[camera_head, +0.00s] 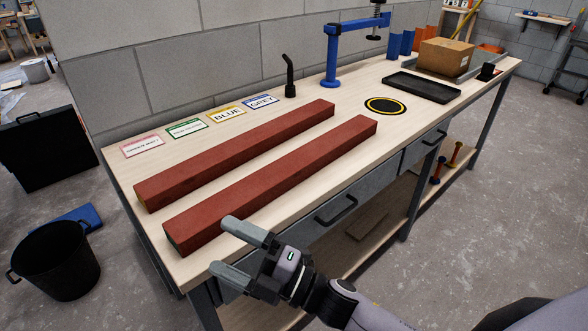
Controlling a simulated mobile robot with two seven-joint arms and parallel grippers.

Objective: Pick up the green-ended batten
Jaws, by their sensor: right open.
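Two long red battens lie side by side on the workbench. The near batten (275,182) has a dark end face at its left that looks green. The far batten (235,153) shows a small yellowish end face at its left. My right gripper (224,246) is open and empty, by the bench's front edge. Its fingers point left, just in front of the near batten's left part, and it appears apart from the batten. My left gripper is not in view.
The pale workbench (122,182) holds several label cards (227,115) along the wall. A blue clamp (331,62), a black-and-yellow disc (385,106), a black tray (422,87) and a cardboard box (446,55) stand further right. A black bucket (55,265) stands on the floor at left.

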